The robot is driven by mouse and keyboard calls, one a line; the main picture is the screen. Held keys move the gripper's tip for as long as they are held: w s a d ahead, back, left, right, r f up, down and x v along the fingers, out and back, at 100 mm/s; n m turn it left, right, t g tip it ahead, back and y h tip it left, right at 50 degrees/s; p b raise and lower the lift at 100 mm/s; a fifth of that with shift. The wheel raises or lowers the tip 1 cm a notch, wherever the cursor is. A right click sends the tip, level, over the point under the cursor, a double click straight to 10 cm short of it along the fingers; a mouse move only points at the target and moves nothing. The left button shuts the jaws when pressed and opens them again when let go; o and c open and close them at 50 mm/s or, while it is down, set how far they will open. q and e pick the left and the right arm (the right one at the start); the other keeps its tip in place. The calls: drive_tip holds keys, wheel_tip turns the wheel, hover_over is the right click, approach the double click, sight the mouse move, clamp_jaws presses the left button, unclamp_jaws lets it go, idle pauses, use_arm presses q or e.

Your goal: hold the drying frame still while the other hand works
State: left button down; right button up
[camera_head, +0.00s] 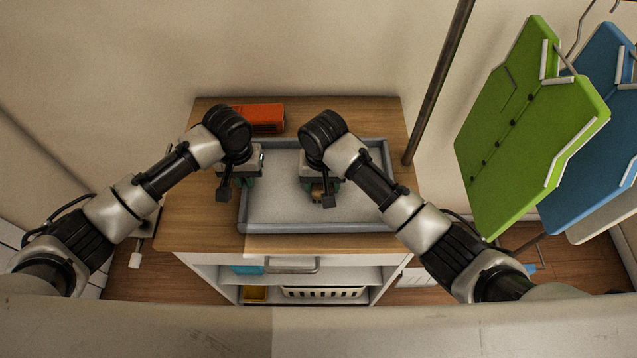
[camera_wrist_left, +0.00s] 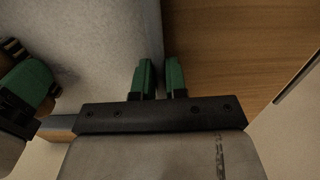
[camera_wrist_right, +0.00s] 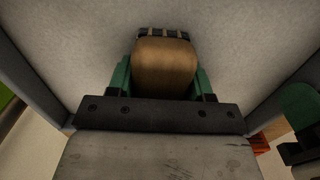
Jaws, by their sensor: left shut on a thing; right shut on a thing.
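The drying frame (camera_head: 318,228) is a shallow grey rectangle with raised rims and a pale speckled inside, flat on the wooden cabinet top. My left gripper (camera_head: 240,182) is shut on the frame's left rim; in the left wrist view its green fingertips (camera_wrist_left: 160,80) straddle the edge (camera_wrist_left: 150,28). My right gripper (camera_head: 320,188) is over the inside of the frame, shut on a brown block (camera_wrist_right: 165,65) with a dark-and-pale striped end. The block's underside is hidden, so I cannot tell whether it touches the surface.
An orange box (camera_head: 264,118) stands behind the frame on the cabinet top (camera_head: 190,220). A dark pole (camera_head: 438,80) rises at the right. Green (camera_head: 530,130) and blue (camera_head: 603,120) boards hang to the right. A white basket (camera_head: 322,292) sits on a lower shelf.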

drive_tip(key=shift+w+f, duration=0.1)
drive_tip(key=shift+w, duration=0.8)
drive_tip(key=shift+s, duration=1.5)
drive_tip(key=shift+w, duration=1.55)
drive_tip(key=shift+s, duration=1.65)
drive_tip(key=shift+w+r, duration=0.2)
drive_tip(key=shift+w, duration=0.85)
drive_tip(key=shift+w+f, duration=0.15)
drive_tip(key=shift+w, duration=0.45)
drive_tip(key=shift+s, duration=1.7)
drive_tip(key=shift+w, duration=1.7)
drive_tip(key=shift+s+a, duration=0.45)
drive_tip(key=shift+s, duration=0.35)
drive_tip(key=shift+s+a, duration=0.4)
drive_tip(key=shift+s, duration=0.4)
drive_tip(key=shift+w, duration=1.55)
drive_tip(key=shift+s, duration=1.5)
drive_tip(key=shift+w, duration=1.1)
